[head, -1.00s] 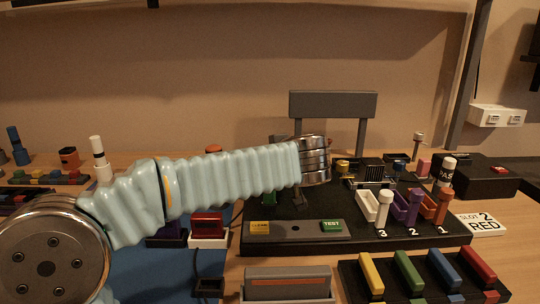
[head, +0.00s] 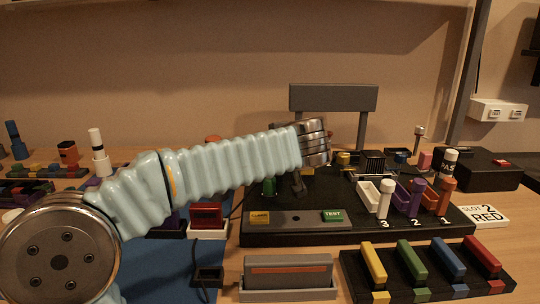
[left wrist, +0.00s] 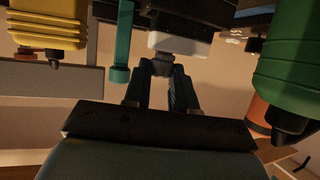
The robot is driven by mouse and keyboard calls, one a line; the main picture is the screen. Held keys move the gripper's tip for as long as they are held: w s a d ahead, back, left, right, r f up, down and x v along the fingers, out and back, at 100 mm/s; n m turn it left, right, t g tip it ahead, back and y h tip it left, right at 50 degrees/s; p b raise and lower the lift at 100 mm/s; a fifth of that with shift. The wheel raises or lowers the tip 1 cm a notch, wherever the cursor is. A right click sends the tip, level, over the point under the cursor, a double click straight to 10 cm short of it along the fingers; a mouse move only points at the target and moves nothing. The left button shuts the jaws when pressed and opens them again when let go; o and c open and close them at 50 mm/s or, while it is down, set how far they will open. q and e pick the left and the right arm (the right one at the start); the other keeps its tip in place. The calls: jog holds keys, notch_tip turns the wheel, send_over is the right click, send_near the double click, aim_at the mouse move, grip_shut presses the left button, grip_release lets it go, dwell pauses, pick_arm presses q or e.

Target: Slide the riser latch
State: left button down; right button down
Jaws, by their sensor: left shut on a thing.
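My left gripper shows at close range in the left wrist view (left wrist: 163,70). Its two dark fingers are shut on a small dark knob (left wrist: 163,62) just below a white block (left wrist: 180,44). I cannot tell for certain whether this is the riser latch. My right gripper is not in view.
Yellow (left wrist: 50,25) and green (left wrist: 292,55) ribbed parts flank the fingers, with a teal rod (left wrist: 122,45) close by. A grey panel (head: 333,97) stands behind the board. A colored-bar rack (head: 425,270) and grey slotted box (head: 288,277) are in front.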

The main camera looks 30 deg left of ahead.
pick_arm(q)
jog(key=shift+w+a+r, duration=0.1)
jog(key=c, duration=0.9)
grip_release()
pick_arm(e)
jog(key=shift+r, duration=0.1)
